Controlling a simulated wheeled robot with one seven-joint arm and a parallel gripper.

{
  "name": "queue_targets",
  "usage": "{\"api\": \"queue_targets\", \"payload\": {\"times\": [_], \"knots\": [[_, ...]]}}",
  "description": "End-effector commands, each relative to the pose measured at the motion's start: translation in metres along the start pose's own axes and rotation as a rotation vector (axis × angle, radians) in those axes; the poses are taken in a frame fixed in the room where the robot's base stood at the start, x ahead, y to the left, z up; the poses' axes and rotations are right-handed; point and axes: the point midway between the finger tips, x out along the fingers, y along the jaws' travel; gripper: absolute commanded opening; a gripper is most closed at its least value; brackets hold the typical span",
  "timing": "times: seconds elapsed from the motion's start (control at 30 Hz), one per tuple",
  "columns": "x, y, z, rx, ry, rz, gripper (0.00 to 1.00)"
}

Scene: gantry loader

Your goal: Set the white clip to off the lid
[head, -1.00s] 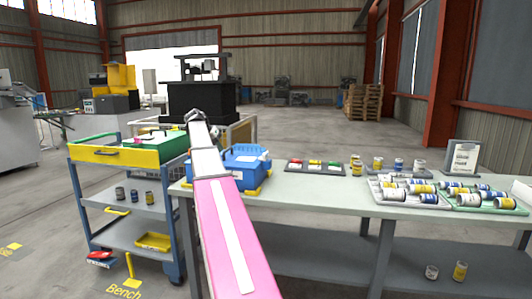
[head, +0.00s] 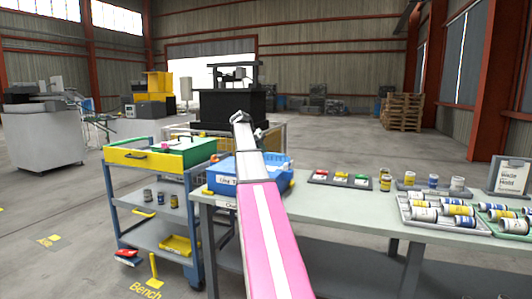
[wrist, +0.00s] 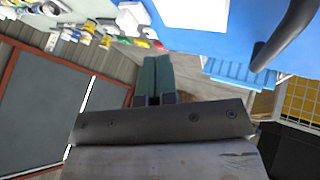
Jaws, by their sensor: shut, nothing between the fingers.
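The blue box (head: 222,186) with its blue lid stands at the left end of the bench, partly hidden behind my arm. In the wrist view the blue surface (wrist: 180,40) fills the top, with a white label (wrist: 195,12) and a dark handle (wrist: 285,35). A small white piece (wrist: 133,15) shows at its left edge; I cannot tell whether it is the white clip. I cannot make out the clip in the head view. My gripper (wrist: 154,62) is shut and empty, its fingertips near the blue surface in the picture; the gap is unclear.
A blue cart (head: 115,188) with a yellow drawer and green top stands left of the bench (head: 330,205). The bench holds a dark tray (head: 341,180) of coloured pieces, several cans and a can tray (head: 405,212). A sign (head: 509,178) stands at the right.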

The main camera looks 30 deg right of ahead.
Motion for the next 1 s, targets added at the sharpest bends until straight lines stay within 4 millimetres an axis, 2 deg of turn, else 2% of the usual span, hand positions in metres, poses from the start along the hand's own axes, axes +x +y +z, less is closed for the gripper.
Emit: {"api": "queue_targets", "payload": {"times": [0.1, 0.43, 0.53, 0.7, 1.0], "knots": [[0.024, 0.001, 0.001, 0.0, -0.003, 0.002, 0.0], [0.084, 0.001, 0.001, 0.0, -0.002, 0.001, 0.0], [0.088, 0.018, 0.001, 0.003, 0.0, 0.001, 0.0], [0.095, 0.031, 0.001, 0.0, 0.001, 0.0, 0.0], [0.098, 0.035, 0.0, 0.0, 0.0, 0.0, 0.0]]}}
